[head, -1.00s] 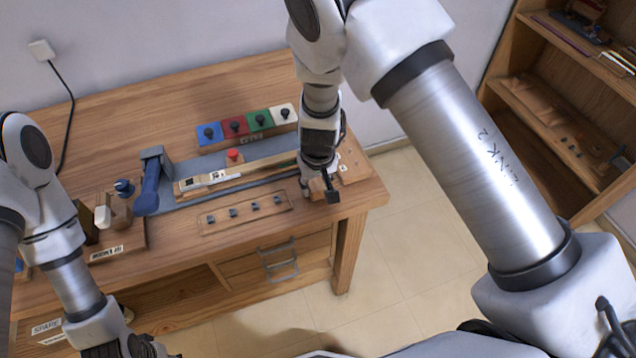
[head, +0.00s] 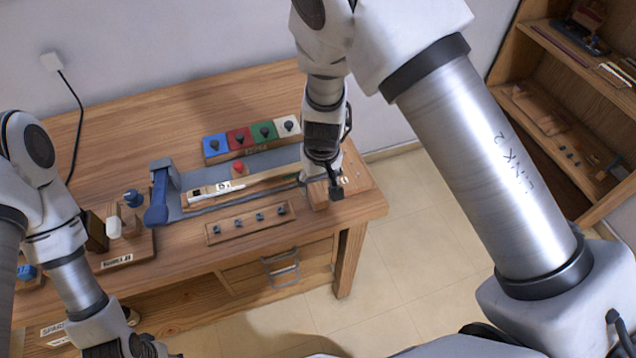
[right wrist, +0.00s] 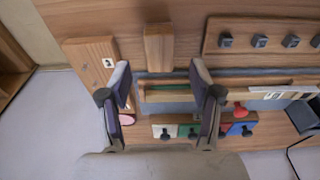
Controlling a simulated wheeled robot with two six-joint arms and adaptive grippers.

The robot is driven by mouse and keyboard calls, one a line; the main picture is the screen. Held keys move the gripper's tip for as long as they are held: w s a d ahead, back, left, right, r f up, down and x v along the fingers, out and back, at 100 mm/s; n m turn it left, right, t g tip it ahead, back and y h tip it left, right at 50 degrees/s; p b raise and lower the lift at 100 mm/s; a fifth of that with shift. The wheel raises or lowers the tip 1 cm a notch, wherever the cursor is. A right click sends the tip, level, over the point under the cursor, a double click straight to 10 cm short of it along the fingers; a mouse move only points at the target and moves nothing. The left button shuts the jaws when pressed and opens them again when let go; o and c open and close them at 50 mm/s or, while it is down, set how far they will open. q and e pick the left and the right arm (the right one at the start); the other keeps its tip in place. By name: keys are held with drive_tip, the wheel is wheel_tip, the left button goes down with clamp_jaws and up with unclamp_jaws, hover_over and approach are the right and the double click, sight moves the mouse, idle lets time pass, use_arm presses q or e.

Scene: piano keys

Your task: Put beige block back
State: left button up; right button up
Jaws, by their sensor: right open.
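The beige block (right wrist: 159,47), a plain light wooden piece, lies near the front edge of the desk. In the head view it shows just below my right gripper (head: 321,188), partly covered by it. In the right wrist view, my right gripper (right wrist: 160,78) is open, with one finger on each side and nothing between the fingertips. The block's near end is just beyond the fingertips; I cannot tell whether they touch it. My left gripper (head: 122,348) is at the bottom left, its fingers cut off by the frame.
A row of blue, red, green and white knobbed blocks (head: 251,139) stands at the back. A red button (head: 239,169) and a blue lever (head: 159,196) stand on the grey strip. A pegged board (head: 250,223) lies in front. A shelf (head: 560,110) stands right.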

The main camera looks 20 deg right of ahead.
sight(320, 199)
wheel_tip(320, 199, up, 6)
drive_tip(key=f+p, duration=0.1)
drive_tip(key=p, duration=0.1)
use_arm(q)
drive_tip(key=shift+r+b, duration=0.4)
drive_tip(key=shift+b, duration=0.85)
use_arm(e)
drive_tip(key=s+d+f, duration=0.5)
drive_tip(key=s+f, duration=0.4)
drive_tip(key=s, duration=0.4)
drive_tip(key=s+d+f+g, duration=0.1)
drive_tip(key=s+d+f, duration=0.4)
drive_tip(key=s+f, duration=0.4)
drive_tip(key=s, duration=0.3)
drive_tip(key=shift+s+m, duration=0.35)
drive_tip(key=shift+m, duration=0.05)
drive_tip(key=shift+a, duration=0.1)
